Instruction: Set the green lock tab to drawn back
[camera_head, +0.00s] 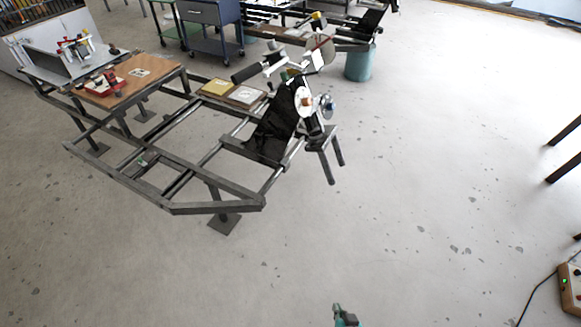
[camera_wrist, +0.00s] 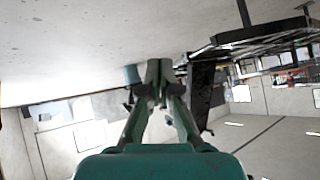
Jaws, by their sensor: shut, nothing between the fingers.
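A small greenish piece (camera_head: 142,161) sits on a crossbar of the dark metal frame (camera_head: 215,207) in the head view. It is too small to tell whether it is the green lock tab or how it is set. My gripper (camera_head: 345,312) shows at the bottom edge of the head view, over bare floor and well apart from the frame. In the wrist view my gripper (camera_wrist: 161,75) has its fingertips together with nothing held. The wrist view is tilted and shows the dark frame (camera_wrist: 250,38) at upper right, away from the fingers; no green tab can be made out there.
A brown board (camera_head: 130,82) with red and white parts lies on the frame's far left. A black seat-like panel (camera_head: 272,132) and wheel-like parts stand at its right end. A blue cart (camera_head: 212,25) and teal bin (camera_head: 358,63) stand behind. The floor in front is clear.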

